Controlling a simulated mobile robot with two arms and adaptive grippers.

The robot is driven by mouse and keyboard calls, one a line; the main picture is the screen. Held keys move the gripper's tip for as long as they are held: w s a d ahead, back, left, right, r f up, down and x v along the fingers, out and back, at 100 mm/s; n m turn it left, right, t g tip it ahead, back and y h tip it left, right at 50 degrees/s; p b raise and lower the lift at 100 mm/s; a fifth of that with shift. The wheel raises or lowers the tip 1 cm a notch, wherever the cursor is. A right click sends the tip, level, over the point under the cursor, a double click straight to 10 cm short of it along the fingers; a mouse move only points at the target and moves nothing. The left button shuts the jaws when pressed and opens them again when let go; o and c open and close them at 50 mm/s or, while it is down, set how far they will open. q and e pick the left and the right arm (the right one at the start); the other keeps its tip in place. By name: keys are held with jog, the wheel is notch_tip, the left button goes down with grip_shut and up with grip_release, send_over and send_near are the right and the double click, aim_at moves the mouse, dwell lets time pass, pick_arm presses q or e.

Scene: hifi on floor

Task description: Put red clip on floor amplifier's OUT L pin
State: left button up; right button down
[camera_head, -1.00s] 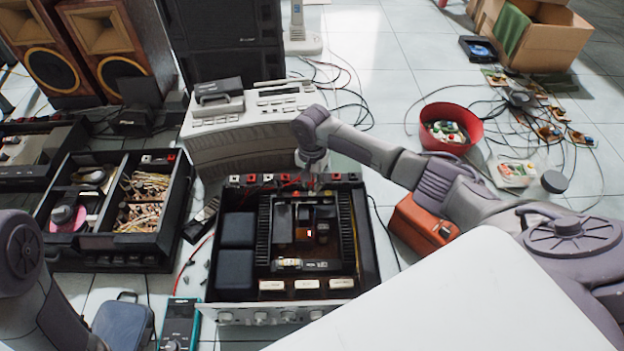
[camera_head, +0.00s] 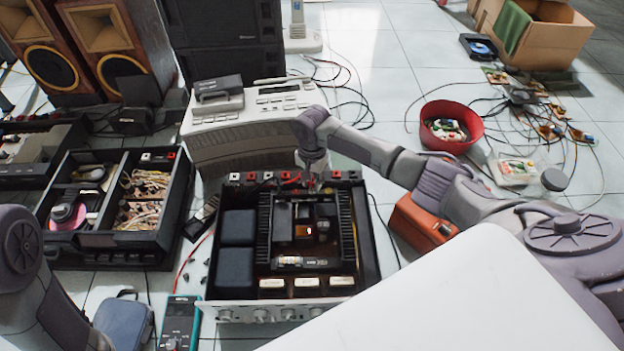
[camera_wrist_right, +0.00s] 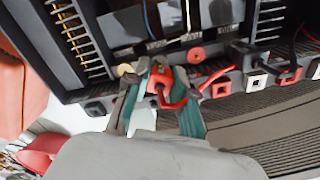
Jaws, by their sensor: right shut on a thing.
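The open amplifier (camera_head: 369,250) stands on the floor, its silver knobbed front facing me and a row of terminals along its far edge. My right gripper (camera_head: 312,181) reaches down to that far edge. In the right wrist view, my right gripper (camera_wrist_right: 165,103) is shut on the red clip (camera_wrist_right: 163,84), between its teal pads, with a red lead running off to the right. The clip is close against the terminal row; I cannot tell whether it touches a pin, and the pin labels are not readable. My left gripper is out of view; only my left arm shows.
A pale grey device (camera_head: 240,135) stands right behind the amplifier. An open black unit (camera_head: 110,243) is at the left. An orange box (camera_head: 421,226) and a red bowl (camera_head: 451,141) are at the right. Loose cables lie on the floor.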

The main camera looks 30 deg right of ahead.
jog(key=shift+f, duration=0.4)
dwell(0.4)
jog(key=c, duration=0.9)
grip_release()
